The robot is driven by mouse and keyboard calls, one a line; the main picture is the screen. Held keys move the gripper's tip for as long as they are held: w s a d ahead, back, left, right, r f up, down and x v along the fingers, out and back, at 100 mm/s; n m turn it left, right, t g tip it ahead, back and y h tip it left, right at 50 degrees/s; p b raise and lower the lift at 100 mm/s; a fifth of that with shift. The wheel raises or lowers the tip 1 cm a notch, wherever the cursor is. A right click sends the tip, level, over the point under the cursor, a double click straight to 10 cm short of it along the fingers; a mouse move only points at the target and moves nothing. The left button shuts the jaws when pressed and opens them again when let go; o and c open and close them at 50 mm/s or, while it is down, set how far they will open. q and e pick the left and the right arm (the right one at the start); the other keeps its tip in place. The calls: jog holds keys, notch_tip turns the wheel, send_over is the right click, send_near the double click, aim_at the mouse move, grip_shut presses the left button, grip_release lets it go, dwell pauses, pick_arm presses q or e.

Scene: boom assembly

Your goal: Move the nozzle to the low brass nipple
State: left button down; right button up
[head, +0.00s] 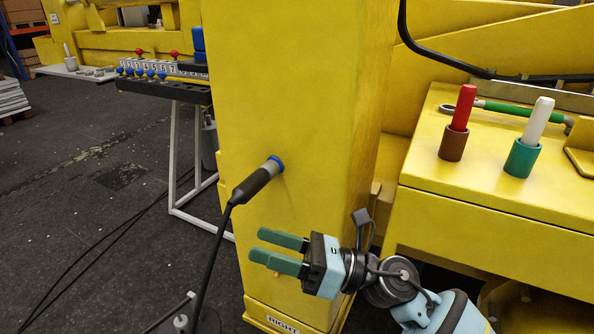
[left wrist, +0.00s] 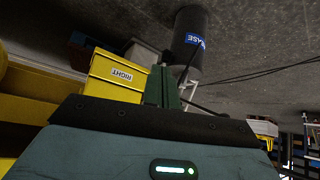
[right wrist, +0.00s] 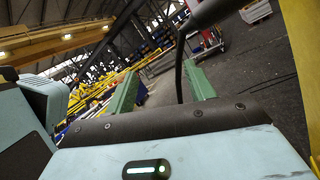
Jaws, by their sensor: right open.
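The nozzle (head: 254,184), a dark grey grip, sits against a blue ring (head: 275,163) on the yellow column's face. Its black hose (head: 213,262) hangs down to the left. My right gripper (head: 258,244) is open and empty, below and right of the nozzle, its green fingers pointing left. In the right wrist view the nozzle (right wrist: 207,12) is at the top, with the hose between the spread fingers but beyond them. A small orange-brown spot (head: 277,274) shows just below the lower finger; I cannot tell if it is the low brass nipple. My left gripper (left wrist: 163,76) shows its fingers together, empty.
The yellow column (head: 290,80) stands close, with a RIGHT label (head: 283,325) at its foot. A yellow ledge (head: 490,195) at right holds a red marker (head: 464,107) and a white one (head: 543,115) in cups. A lever bench (head: 165,88) stands at left.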

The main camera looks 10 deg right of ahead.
jog(key=r+n+g, duration=0.1)
jog(key=n+g, duration=0.1)
jog(key=n, duration=0.2)
jog(key=n+t+h+b, duration=0.2)
jog(key=n+t+h, duration=0.1)
jog(key=n+h, duration=1)
send_near(264, 179)
notch_tip(264, 179, down, 2)
jog(key=w+n+y, duration=0.1)
jog(key=n+y, duration=0.1)
jog(key=shift+y, duration=0.3)
jog(key=b+x, duration=0.1)
jog(key=x, duration=0.6)
jog(key=shift+w+d+f, duration=0.1)
jog(key=shift+d+f, duration=0.05)
jog(key=shift+f, duration=0.05)
jog(key=shift+w+a+f+b, duration=0.2)
jog(key=shift+w+a+b, duration=0.15)
jog(key=shift+a, duration=0.05)
pick_arm(q)
jog(key=shift+g, duration=0.4)
jog(key=f, duration=0.1)
jog(key=s+f, duration=0.1)
jog(key=f, duration=0.1)
jog(key=s+f, duration=0.1)
jog(key=shift+s+d+f, duration=0.15)
